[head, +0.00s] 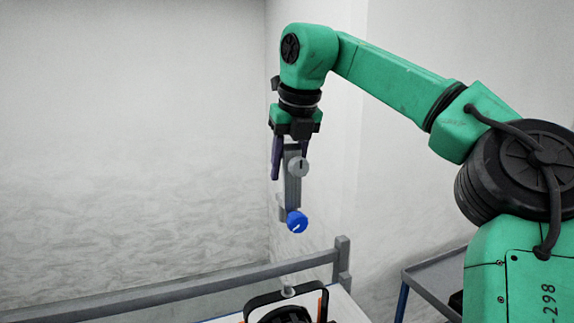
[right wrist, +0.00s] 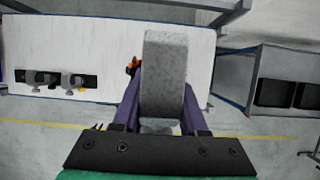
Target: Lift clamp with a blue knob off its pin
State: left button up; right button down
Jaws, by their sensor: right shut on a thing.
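The clamp with the blue knob (head: 297,221) hangs upright in the air in the head view. It is a grey piece with a grey knob higher up and the blue knob at its lower end. My right gripper (head: 291,150) points down, its dark purple fingers shut on the upper part of the clamp. In the right wrist view the clamp's grey body (right wrist: 165,75) sits between the fingers. My left gripper is not in view.
A grey rail (head: 220,282) runs along the back of the white table (right wrist: 50,40). A dark strip with two grey clamps (right wrist: 55,80) lies on the table in the wrist view. A grey cart with dark bins (right wrist: 285,93) stands at the right. Air around the held clamp is free.

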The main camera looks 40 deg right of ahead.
notch_tip(320, 180, down, 14)
jog(key=b, duration=0.9)
jog(key=shift+b, duration=0.35)
dwell(1.1)
